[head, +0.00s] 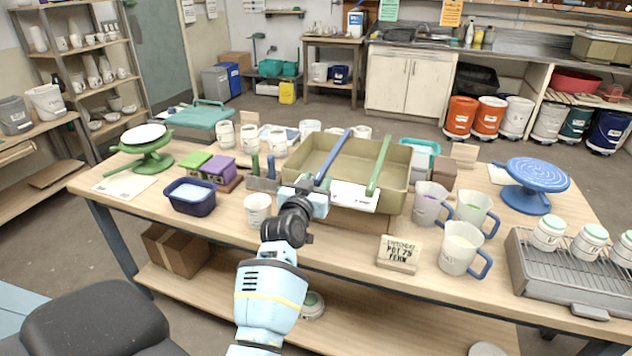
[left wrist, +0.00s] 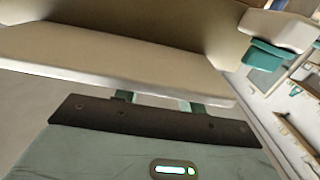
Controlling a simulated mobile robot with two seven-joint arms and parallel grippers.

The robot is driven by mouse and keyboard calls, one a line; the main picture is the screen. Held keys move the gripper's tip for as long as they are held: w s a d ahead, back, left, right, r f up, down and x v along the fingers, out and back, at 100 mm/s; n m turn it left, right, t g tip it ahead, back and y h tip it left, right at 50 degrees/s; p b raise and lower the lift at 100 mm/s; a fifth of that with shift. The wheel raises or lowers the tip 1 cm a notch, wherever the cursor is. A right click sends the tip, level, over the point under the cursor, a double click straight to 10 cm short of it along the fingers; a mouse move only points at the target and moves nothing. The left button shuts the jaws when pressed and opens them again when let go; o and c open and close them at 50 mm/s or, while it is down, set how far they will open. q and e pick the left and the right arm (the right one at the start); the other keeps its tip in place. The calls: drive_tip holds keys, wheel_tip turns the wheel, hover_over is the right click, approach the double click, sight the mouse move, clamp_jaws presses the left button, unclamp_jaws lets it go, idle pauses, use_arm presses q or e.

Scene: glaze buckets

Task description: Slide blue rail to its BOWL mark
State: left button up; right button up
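The blue rail (head: 333,156) lies across the tan basin (head: 405,197), running from the far rim to the near rim on the left side. A green rail (head: 378,165) lies beside it to the right. A white plate (head: 353,196) sits at the near rim; no BOWL mark is legible. My left gripper (head: 310,198) is at the near rim by the blue rail's near end. In the left wrist view its two teal fingers (left wrist: 157,101) show apart below the pale basin rim (left wrist: 120,60); their tips are hidden, and contact with the rail cannot be told. My right gripper is out of view.
A white cup (head: 257,209) stands just left of my left gripper, with a navy tub (head: 193,196) farther left. A lettered sign (head: 398,254) and several pitchers (head: 461,247) stand to the right. The table (head: 330,244) is bare along its front middle.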

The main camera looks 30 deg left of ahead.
use_arm(q)
drive_tip(key=shift+s, duration=0.1)
drive_tip(key=v, duration=0.7)
drive_tip(key=shift+s, duration=0.35)
drive_tip(key=shift+d, duration=0.1)
